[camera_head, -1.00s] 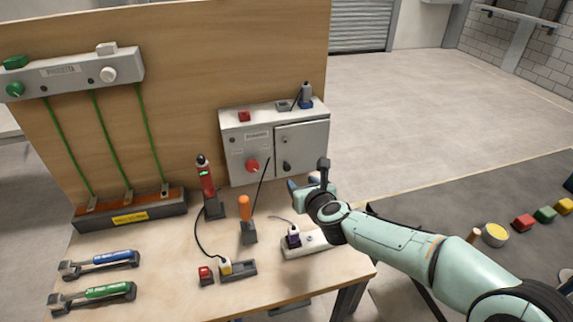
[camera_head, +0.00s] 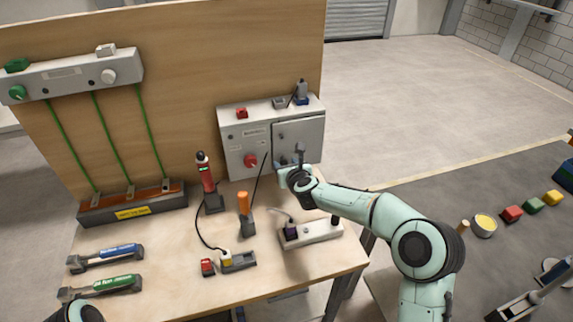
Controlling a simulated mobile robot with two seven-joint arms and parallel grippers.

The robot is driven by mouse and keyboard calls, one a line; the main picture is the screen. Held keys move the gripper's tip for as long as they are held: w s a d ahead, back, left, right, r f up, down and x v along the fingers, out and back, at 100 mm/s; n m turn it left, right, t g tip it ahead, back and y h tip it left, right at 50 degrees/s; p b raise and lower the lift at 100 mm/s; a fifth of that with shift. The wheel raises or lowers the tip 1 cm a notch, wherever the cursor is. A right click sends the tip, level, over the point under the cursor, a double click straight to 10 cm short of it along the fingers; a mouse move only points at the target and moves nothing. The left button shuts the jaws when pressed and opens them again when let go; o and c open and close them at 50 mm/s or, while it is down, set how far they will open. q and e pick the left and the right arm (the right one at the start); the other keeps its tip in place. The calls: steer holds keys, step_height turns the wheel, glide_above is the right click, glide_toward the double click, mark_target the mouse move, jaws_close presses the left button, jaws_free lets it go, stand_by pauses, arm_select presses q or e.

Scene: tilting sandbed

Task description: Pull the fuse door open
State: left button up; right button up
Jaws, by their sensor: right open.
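The fuse door (camera_head: 299,133) is the grey panel on the right half of the grey box (camera_head: 232,143) against the wooden board. It looks shut. My right gripper (camera_head: 284,174) is at the lower left of the door, close to its front; I cannot tell whether it touches. Its jaws are open, and the fingertips are small and partly hidden by the wrist. The door's dark handle is hidden or merges with the wrist. My left gripper is not in view; only a bit of my left arm shows at the bottom left corner.
A red knob (camera_head: 250,161) is on the box left of the door. A red tester (camera_head: 207,180) and an orange-handled screwdriver (camera_head: 243,203) stand left of my gripper. A white socket strip (camera_head: 318,231) lies below my forearm.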

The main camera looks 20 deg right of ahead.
jaws_close()
